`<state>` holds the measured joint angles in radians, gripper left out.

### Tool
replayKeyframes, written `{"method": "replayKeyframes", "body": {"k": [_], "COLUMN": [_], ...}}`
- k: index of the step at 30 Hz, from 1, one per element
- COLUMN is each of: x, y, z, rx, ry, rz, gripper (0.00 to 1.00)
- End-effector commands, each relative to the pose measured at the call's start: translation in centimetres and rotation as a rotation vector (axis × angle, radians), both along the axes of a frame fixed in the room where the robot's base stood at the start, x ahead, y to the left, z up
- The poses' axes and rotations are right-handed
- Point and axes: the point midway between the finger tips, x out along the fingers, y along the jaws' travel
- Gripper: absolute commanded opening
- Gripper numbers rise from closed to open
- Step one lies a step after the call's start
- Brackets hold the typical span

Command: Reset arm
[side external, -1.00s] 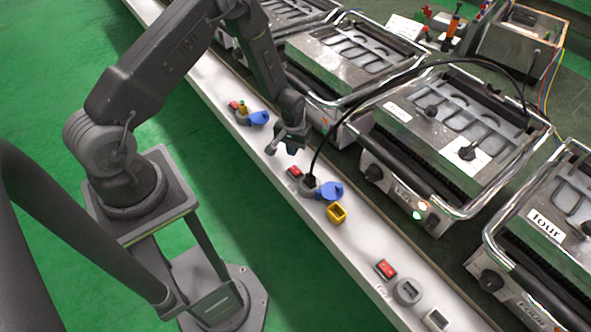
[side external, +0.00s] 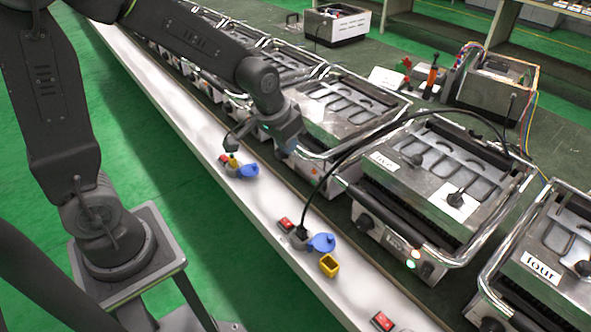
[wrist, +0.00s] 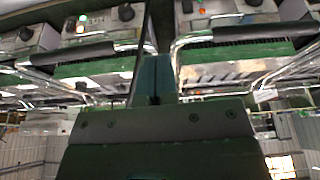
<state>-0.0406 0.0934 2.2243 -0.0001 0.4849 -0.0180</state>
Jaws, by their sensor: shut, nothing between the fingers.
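My gripper (side external: 287,143) is raised beside the row of metal heating units, above the back edge of the white ledge (side external: 210,135). In the wrist view its teal fingers (wrist: 153,78) are together with nothing between them. The heating unit labelled "five" (side external: 430,175) stands to the right, with its lid down and small lights lit on its front. A black cable (side external: 372,130) arches from it to a black plug in a grey socket (side external: 299,238) on the ledge. My gripper is apart from the plug and cable.
Red switches (side external: 286,224), blue socket caps (side external: 321,243) and a yellow square part (side external: 329,265) sit along the ledge. The unit labelled "four" (side external: 545,262) is at the lower right. Green floor left of the ledge is open around my base.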

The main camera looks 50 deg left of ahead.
Motion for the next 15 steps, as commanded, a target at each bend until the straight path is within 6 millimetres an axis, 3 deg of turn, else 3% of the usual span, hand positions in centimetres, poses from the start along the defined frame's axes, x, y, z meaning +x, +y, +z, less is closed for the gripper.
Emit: {"method": "replayKeyframes", "body": {"k": [1, 6, 10, 15], "x": [-1.3, -6.1, -10.1, -14.3], "y": [-0.2, -0.8, -1.1, -1.4], "z": [2.1, 6.9, 9.4, 11.1], "rx": [0.002, 0.005, 0.007, 0.010], "ry": [-0.025, -0.070, -0.103, -0.137], "rz": [-0.006, -0.024, -0.036, -0.050], "gripper": [0.00, 0.00, 0.00, 0.00]}}
